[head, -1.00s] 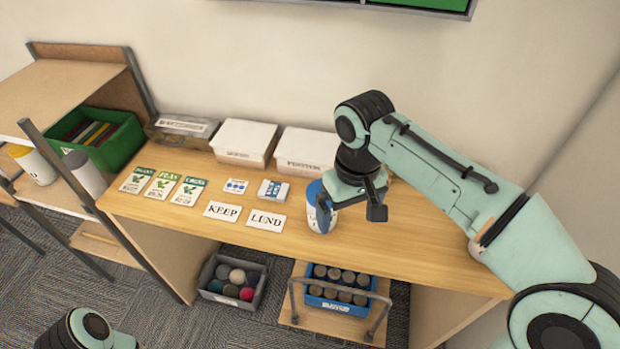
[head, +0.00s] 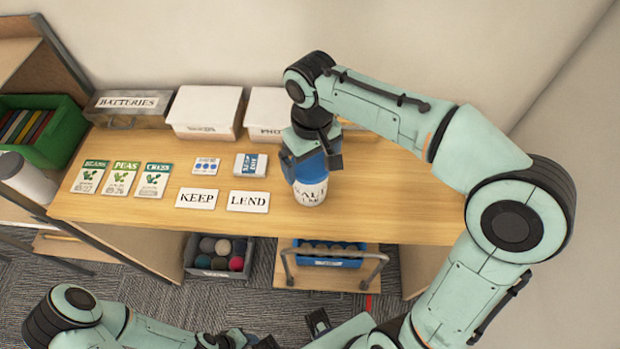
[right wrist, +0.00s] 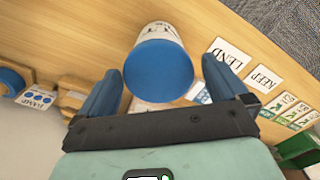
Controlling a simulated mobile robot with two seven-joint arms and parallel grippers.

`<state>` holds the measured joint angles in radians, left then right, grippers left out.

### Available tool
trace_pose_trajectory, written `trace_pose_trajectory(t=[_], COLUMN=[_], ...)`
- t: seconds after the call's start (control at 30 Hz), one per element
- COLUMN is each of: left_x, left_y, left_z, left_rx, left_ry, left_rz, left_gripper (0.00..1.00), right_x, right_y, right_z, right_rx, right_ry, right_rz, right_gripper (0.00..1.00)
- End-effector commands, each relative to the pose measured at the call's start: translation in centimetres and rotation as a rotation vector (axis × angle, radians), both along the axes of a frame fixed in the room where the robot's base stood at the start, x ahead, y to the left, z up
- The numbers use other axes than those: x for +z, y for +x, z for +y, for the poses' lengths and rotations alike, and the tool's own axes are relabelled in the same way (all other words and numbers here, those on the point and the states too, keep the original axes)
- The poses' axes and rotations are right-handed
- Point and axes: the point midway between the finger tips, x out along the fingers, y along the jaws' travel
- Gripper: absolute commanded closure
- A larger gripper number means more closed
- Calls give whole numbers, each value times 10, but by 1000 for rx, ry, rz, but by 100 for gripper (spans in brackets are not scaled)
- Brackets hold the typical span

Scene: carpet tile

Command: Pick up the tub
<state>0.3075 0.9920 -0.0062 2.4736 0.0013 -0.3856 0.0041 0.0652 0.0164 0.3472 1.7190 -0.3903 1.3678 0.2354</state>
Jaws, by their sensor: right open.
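The tub (head: 310,193) is white with dark lettering and a blue lid, and stands upright on the wooden bench top. My right gripper (head: 313,158) is open at the tub's top, pointing down. In the right wrist view the tub's blue lid (right wrist: 160,72) shows between the two blue fingers of the right gripper (right wrist: 161,70), with gaps on both sides. Part of the lid is hidden by the gripper in the head view. My left gripper (head: 292,332) shows only in part at the bottom edge, away from the bench top.
The KEEP card (head: 197,199) and LEND card (head: 248,201) lie left of the tub. Seed packets (head: 121,179) lie further left. White boxes (head: 204,110) and a BATTERIES box (head: 131,105) line the wall. The bench front right of the tub (head: 400,210) is clear.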

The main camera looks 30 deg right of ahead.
Motion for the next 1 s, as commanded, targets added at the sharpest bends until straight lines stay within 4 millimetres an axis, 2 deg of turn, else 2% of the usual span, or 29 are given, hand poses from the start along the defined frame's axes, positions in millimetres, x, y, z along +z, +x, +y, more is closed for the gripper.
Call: trace_pose_trajectory(t=[0.13,0.4,0.7,0.87,0.9,0.97,1.0], left_x=[-1,-5,-5,-5,-5,-5,-5], left_y=[0,-2,-2,-2,-2,-2,-2], left_z=[0,0,0,0,0,0,0], left_rx=[0,0,-1,-1,-1,-1,-1], left_ry=[0,1,0,0,0,0,0], left_rz=[0,1,2,2,2,2,2], left_gripper=[57,57,57,57,57,57,57], right_x=[-12,-49,-53,-53,-53,-53,-51], right_y=[3,9,9,9,9,9,10], right_z=[-1,-3,-3,-3,-3,-3,-3], right_rx=[-1,0,0,0,0,0,0], right_ry=[0,0,0,0,0,0,1], right_rz=[2,2,-1,-1,-1,-1,-6], right_gripper=[0,0,0,52,65,85,90])
